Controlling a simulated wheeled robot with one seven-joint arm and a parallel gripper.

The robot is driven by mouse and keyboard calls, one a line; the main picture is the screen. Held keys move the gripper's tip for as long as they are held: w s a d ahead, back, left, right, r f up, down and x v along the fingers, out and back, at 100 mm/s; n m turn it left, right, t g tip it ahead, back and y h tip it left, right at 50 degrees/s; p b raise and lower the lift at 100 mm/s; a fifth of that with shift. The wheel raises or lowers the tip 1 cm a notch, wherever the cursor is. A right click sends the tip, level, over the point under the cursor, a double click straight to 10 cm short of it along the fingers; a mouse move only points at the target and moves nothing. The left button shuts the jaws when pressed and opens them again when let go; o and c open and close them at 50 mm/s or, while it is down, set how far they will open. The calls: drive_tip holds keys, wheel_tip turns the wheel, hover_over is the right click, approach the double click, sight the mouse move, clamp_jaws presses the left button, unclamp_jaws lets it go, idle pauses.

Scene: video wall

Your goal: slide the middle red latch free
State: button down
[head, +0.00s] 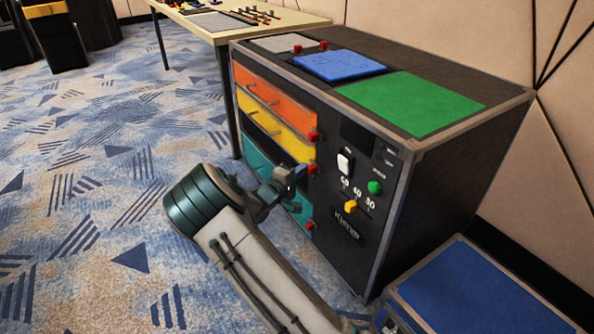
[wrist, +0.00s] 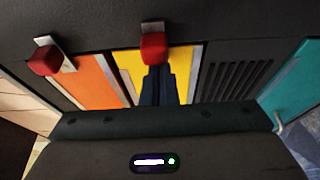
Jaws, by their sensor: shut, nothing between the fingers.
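The middle red latch (head: 311,169) is a small red block on the cabinet front, at the right end of the yellow drawer (head: 275,128). In the wrist view the middle latch (wrist: 153,47) sits on a pale metal strip at the yellow panel's edge (wrist: 128,62). My gripper (head: 301,172) is at the cabinet front, just left of this latch. In the wrist view my gripper's dark fingers (wrist: 158,72) are together and empty, with their tips right at the latch's lower edge. I cannot tell whether they touch it.
Another red latch (head: 313,135) is above by the orange drawer (head: 275,95), and a third (head: 309,226) below by the teal drawer (head: 258,160). A white switch (head: 345,162), green button (head: 374,187) and yellow knob (head: 351,206) are to the right. A blue-topped box (head: 465,290) stands at lower right.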

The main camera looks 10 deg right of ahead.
sight(314, 172)
drive_tip(key=shift+s, duration=0.1)
drive_tip(key=shift+s+d, duration=0.4)
drive_tip(key=shift+s, duration=0.45)
drive_tip(key=shift+s+d, duration=0.35)
drive_tip(key=shift+s, duration=0.5)
drive_tip(key=p+v, duration=0.4)
drive_tip(key=v, duration=1)
drive_tip(key=shift+w+a+r, duration=0.1)
drive_tip(key=shift+w, duration=0.05)
